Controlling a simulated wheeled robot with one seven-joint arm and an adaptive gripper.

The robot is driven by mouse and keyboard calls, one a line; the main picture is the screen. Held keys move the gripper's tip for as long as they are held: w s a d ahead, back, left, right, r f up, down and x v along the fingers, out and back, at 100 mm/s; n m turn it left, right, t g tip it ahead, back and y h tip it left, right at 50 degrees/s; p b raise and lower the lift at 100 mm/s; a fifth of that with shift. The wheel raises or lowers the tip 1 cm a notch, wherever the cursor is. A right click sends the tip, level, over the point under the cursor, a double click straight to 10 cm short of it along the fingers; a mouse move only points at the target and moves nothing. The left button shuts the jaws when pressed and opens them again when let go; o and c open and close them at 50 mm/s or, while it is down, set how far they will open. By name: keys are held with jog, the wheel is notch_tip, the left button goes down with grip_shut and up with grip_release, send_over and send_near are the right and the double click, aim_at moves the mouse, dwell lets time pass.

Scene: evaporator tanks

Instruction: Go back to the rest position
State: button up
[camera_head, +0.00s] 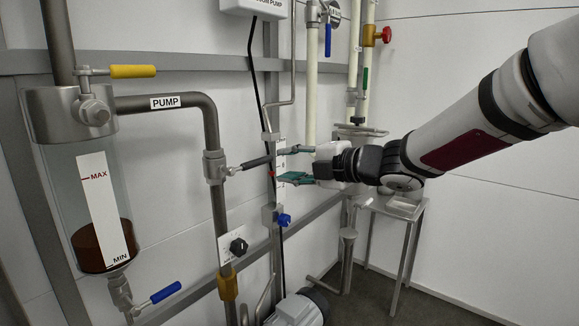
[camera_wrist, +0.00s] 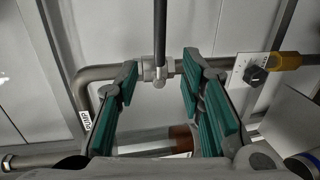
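My gripper (camera_head: 283,165) is in the middle of the head view, with its arm coming in from the right. Its two green-padded fingers are spread apart with nothing held; the opening also shows in the wrist view (camera_wrist: 160,72). A black lever handle (camera_head: 257,161) on the pump pipe's valve (camera_head: 214,166) points toward the fingertips. In the wrist view the dark handle (camera_wrist: 160,30) runs down between the fingers, apart from both pads. I cannot tell exactly how far the handle's end is from the fingertips.
The pump pipe (camera_head: 165,103) and a glass tank (camera_head: 88,205) with brown liquid stand at left. A yellow lever (camera_head: 133,71) and blue lever (camera_head: 166,292) stick out there. Vertical pipes (camera_head: 312,90) rise behind my gripper. A metal stand (camera_head: 401,215) is below my arm.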

jog(key=s+d+f+m+t+h, duration=0.1)
jog(key=s+d+m+h, duration=0.3)
jog(key=d+m+h, duration=0.4)
jog(key=s+d+f+m+t+h, duration=0.1)
jog(key=s+d+m+h, duration=0.2)
jog(key=d+m+h, duration=0.45)
jog(key=s+d+f+m+g, duration=0.2)
jog(key=s+d+m+g, duration=0.15)
jog(key=s+d, duration=0.45)
jog(key=s+a+f+m+g+y, duration=0.1)
jog(key=s+f+m+g, duration=0.2)
jog(key=s, duration=0.7)
jog(key=s+a+f+m+g+y, duration=0.15)
jog(key=s+m, duration=0.25)
jog(key=s, duration=0.6)
jog(key=s+a+f+m+g, duration=0.1)
jog(key=s+f+m+g, duration=0.2)
jog(key=s, duration=0.7)
notch_tip(320, 180, up, 34)
jog(key=s+t+p, duration=0.1)
jog(key=t+p, duration=0.2)
jog(key=p, duration=3)
jog(key=shift+d+r+n+y, duration=0.15)
jog(key=shift+n+y, duration=0.15)
jog(key=shift+y, duration=0.1)
